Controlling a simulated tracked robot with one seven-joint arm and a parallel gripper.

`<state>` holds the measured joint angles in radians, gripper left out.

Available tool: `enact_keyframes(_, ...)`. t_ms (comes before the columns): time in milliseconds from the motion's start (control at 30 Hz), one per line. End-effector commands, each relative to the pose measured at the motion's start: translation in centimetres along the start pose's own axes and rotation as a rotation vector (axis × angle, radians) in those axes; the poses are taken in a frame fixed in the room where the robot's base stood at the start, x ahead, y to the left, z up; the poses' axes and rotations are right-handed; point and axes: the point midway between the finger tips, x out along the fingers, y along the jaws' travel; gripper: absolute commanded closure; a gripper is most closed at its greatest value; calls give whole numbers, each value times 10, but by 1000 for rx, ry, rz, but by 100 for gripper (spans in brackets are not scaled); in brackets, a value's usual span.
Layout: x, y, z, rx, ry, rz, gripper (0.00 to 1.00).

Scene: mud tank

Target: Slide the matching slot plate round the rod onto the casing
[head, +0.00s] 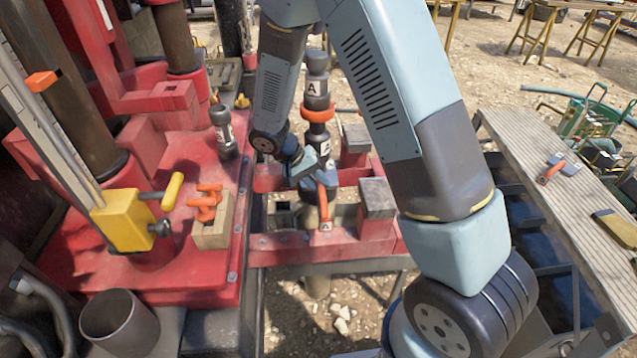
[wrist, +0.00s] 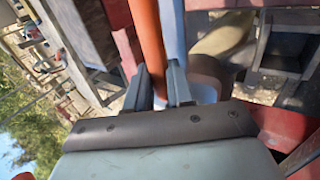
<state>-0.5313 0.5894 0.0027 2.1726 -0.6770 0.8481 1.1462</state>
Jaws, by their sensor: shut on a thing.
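My gripper (head: 316,172) is by the lower part of the dark upright rod (head: 317,66), which carries a white "A" label. It is shut on an orange handle, seen between the fingers in the wrist view (wrist: 147,38). In the head view, the orange handle (head: 323,203) hangs below the fingers with an "A" mark at its lower end. I take it for the slot plate's; the plate's slot is not clear.
Red beams with grey blocks (head: 377,198) flank the rod. A wooden block with orange pieces (head: 212,232) and a yellow clamp (head: 122,220) stand on the red deck at left. Another orange-handled piece (head: 551,171) lies on the plank bench (head: 545,210) at right.

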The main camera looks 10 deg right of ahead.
Motion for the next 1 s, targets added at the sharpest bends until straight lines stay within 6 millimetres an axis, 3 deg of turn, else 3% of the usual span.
enact_keyframes(1000,6,-5,0,0,1,1,100)
